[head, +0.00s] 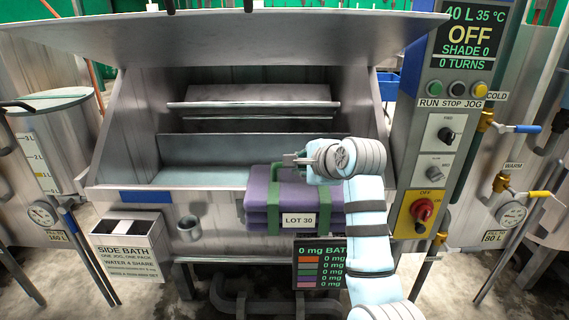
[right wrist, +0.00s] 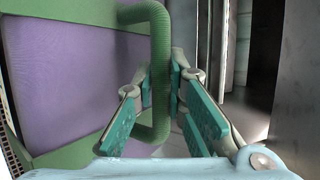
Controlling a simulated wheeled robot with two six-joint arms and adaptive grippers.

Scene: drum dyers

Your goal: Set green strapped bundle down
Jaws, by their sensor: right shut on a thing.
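The green strapped bundle (head: 258,190) is a stack of folded purple cloth with green straps and a white LOT 30 label. In the head view it is at the front lip of the drum machine's opening; I cannot tell whether it touches the lip. My right gripper (head: 297,158) is at its top and shut on its green handle. In the right wrist view the ribbed green handle (right wrist: 158,40) stands between the fingers (right wrist: 160,80), with the bundle's purple cloth (right wrist: 75,75) to the left. My left gripper is not in view.
The dyeing machine's trough (head: 205,173) is open behind the bundle, under a raised lid (head: 230,35). A side bath box (head: 130,240) stands at the left and a control panel (head: 440,130) reading OFF at the right. A small cup (head: 189,228) is on the front.

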